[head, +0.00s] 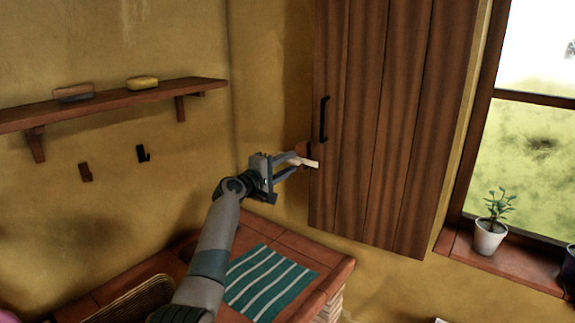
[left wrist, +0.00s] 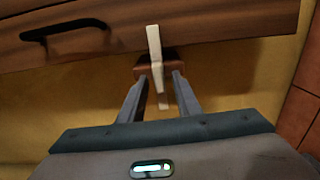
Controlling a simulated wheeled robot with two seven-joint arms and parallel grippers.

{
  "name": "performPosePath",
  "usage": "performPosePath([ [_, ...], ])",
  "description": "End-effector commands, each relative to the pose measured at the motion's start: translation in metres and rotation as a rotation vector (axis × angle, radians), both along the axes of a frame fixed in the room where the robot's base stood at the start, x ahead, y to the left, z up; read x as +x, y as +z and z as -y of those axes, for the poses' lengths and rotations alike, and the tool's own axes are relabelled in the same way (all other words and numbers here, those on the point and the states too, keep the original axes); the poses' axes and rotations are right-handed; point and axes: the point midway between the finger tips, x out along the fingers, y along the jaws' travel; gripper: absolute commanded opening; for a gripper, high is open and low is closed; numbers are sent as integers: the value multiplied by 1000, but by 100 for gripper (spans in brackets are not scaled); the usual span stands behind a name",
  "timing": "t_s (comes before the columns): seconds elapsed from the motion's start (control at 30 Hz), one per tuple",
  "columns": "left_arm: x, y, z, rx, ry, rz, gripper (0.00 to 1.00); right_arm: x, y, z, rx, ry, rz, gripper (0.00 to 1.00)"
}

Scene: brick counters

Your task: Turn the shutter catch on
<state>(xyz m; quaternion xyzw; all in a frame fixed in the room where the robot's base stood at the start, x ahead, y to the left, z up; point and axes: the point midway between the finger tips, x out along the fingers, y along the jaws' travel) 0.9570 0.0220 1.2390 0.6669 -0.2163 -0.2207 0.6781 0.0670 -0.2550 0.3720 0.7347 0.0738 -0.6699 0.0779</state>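The cream shutter catch (head: 312,163) is a thin bar on a small brown block (head: 302,148) by the left edge of the wooden shutter (head: 385,120). In the left wrist view the catch (left wrist: 154,45) runs roughly up the picture, with its upper end over the shutter board (left wrist: 220,22). My left gripper (head: 296,163) is at the catch. In the wrist view its two fingers (left wrist: 160,84) stand apart on either side of the bar's lower end, with a gap showing on both sides. I cannot tell if a fingertip touches the block. My right gripper is out of view.
A black handle (head: 324,119) is on the shutter above the catch. A brick counter with a striped cloth (head: 268,283) lies below my left arm. A shelf (head: 110,104) and hooks (head: 143,153) are on the left wall. A potted plant (head: 491,235) stands on the right sill.

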Motion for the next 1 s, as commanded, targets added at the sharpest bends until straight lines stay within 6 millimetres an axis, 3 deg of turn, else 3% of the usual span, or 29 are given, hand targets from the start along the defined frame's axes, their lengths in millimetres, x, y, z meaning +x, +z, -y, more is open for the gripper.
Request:
performPosePath([
  [0.47,-14,0,-10,1,-1,3,30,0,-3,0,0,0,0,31],
  [1.0,-73,-2,-54,3,2,3,30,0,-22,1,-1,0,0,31],
])
